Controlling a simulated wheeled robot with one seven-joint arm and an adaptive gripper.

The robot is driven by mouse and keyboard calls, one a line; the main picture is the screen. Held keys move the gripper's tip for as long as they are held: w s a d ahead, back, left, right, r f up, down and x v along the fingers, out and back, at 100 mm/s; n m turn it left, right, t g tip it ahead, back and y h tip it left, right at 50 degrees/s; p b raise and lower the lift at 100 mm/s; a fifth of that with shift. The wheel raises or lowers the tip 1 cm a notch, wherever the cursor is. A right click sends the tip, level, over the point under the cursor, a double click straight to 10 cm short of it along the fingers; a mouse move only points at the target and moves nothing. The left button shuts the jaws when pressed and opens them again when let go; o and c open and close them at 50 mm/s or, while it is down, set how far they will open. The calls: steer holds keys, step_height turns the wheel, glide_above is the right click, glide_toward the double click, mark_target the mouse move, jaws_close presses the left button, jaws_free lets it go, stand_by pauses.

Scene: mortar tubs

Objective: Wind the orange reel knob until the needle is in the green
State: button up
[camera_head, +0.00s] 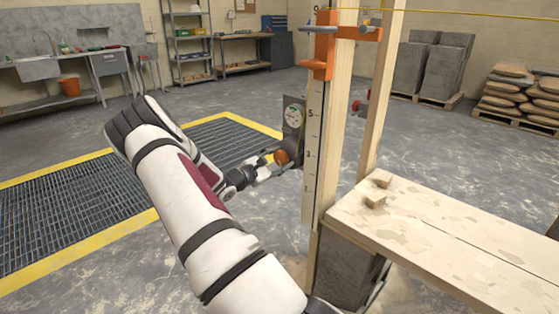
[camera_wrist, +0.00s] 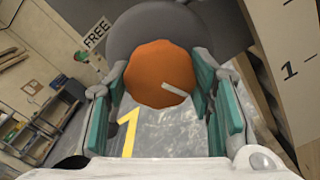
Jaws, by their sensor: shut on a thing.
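The orange reel knob (camera_head: 281,157) sits at the lower end of a grey plate fixed to the left side of the wooden post. In the wrist view the knob (camera_wrist: 158,74) is a faceted orange disc with a pale line pointing to its lower right. My gripper (camera_head: 270,163) reaches it from the left. In the wrist view its teal-padded fingers (camera_wrist: 162,85) stand on both sides of the knob, shut on it. A round dial (camera_head: 293,116) with a pale face is above the knob; its needle is too small to read. The dark grey reel body (camera_wrist: 150,30) is behind the knob.
The post (camera_head: 343,120) carries a numbered scale (camera_head: 312,150) and an orange clamp (camera_head: 324,45). A yellow-edged floor grate (camera_head: 60,215) lies left. A yellow string runs at the top.

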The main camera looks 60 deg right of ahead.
steer(key=m, duration=0.4)
steer(key=shift+m, duration=2.3)
steer(key=o, duration=1.2)
steer(key=shift+c, duration=0.2)
steer(key=shift+w, duration=0.1)
steer(key=v, duration=1.2)
steer(key=shift+r, duration=0.1)
